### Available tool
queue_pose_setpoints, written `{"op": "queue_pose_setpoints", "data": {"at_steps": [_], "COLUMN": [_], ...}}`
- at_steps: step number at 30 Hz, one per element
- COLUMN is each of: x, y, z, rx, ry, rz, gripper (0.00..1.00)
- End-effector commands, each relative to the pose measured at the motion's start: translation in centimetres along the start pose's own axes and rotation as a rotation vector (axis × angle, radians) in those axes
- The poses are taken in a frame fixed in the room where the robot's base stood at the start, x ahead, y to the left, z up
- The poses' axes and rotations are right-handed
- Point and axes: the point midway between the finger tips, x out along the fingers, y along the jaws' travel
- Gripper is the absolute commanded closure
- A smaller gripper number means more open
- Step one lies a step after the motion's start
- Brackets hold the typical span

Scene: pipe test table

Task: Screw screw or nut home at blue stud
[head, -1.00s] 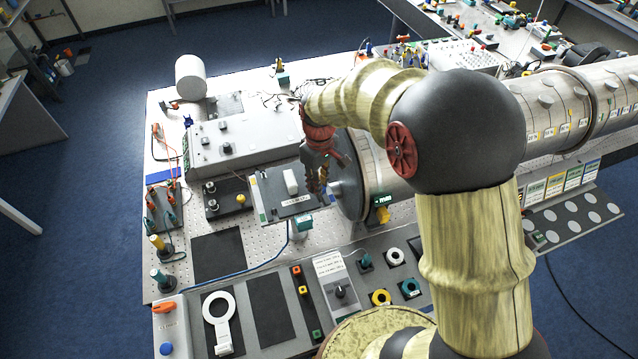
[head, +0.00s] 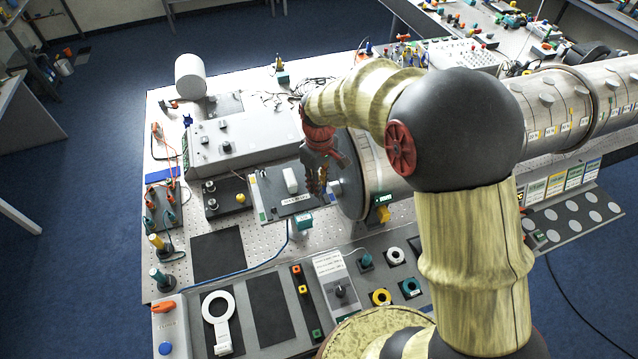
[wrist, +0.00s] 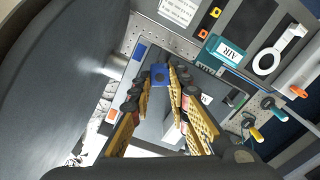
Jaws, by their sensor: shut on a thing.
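My gripper (head: 317,188) points down over the right side of the grey plate (head: 268,196), close to the flat end of the large metal cylinder. In the wrist view its two yellow padded fingers reach in to a small blue piece (wrist: 160,75) with a square-looking face, and the fingertips are shut on it from both sides. I cannot tell whether this piece is the screw or nut or part of the blue stud. The fingers hide any thread and the contact below. In the head view the gripper hides the piece.
The metal cylinder's round end (head: 352,190) stands just right of my gripper. A white block (head: 291,180) sits on the plate to the left. A teal AIR box (head: 302,224) is in front. A control panel with rings and knobs lines the front edge.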

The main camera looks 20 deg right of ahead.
Motion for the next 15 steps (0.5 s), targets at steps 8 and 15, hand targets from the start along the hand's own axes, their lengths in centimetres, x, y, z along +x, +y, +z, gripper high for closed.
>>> {"op": "queue_pose_setpoints", "data": {"at_steps": [8,15], "x": [0.57,1.00], "y": [0.00,0.00], "z": [0.01,0.01], "rx": [0.000,0.000], "ry": [0.000,0.000], "rz": [0.000,0.000], "gripper": [1.00,1.00]}}
